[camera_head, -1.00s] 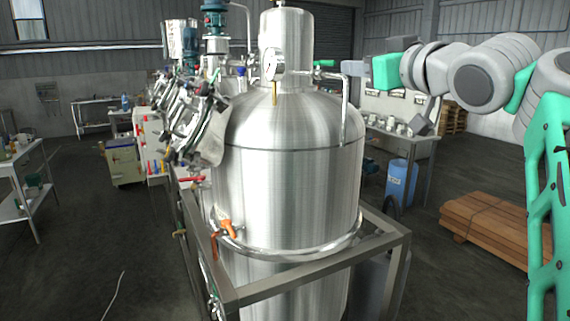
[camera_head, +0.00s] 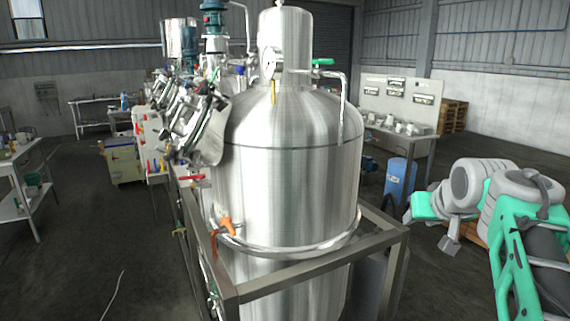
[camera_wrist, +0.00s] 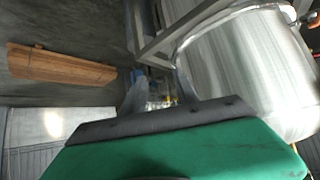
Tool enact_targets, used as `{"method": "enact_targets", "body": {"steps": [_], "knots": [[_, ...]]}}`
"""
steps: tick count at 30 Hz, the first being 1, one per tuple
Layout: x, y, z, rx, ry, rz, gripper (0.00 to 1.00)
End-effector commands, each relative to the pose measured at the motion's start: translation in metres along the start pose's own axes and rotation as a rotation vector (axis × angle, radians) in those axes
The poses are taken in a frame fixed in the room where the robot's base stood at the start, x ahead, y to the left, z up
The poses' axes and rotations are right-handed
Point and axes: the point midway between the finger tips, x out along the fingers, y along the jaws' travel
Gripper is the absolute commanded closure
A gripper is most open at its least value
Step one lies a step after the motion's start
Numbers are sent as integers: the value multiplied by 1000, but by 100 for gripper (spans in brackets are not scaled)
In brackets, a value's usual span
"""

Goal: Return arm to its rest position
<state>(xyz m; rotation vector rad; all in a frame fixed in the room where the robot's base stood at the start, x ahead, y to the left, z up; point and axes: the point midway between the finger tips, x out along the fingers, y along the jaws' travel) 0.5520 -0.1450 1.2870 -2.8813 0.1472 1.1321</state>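My gripper (camera_wrist: 161,88) shows in the wrist view with its two grey fingers spread apart and nothing held between them. The steel tank (camera_head: 290,180) stands upright in the middle of the head view. My arm is folded low at the right of the head view, apart from the tank. In the wrist view the tank (camera_wrist: 250,70) is at the upper right, beyond the fingers.
A metal frame (camera_head: 310,270) surrounds the tank, its near right corner close to my arm. A blue container (camera_head: 400,180) and a bench (camera_head: 415,142) stand behind. Stacked wooden planks (camera_wrist: 60,66) lie on the floor. Open floor (camera_head: 90,265) shows at left.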

Motion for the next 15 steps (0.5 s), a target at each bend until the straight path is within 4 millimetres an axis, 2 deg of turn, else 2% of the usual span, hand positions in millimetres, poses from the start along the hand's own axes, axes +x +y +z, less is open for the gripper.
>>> {"method": "enact_targets", "body": {"steps": [1, 2, 3, 6, 9, 12, 14, 15], "knots": [[11, 0, 43, 37, -91, 15, 64], [16, 0, 69, 58, -146, 26, 64], [21, -2, 104, 81, -216, 37, 64], [25, -13, 181, 122, -364, 62, 64], [21, -28, 245, 137, -473, 78, 64], [15, -46, 297, 116, -542, 78, 64], [10, -63, 321, 77, -562, 60, 64], [5, -78, 327, 35, -554, 34, 64]]}}
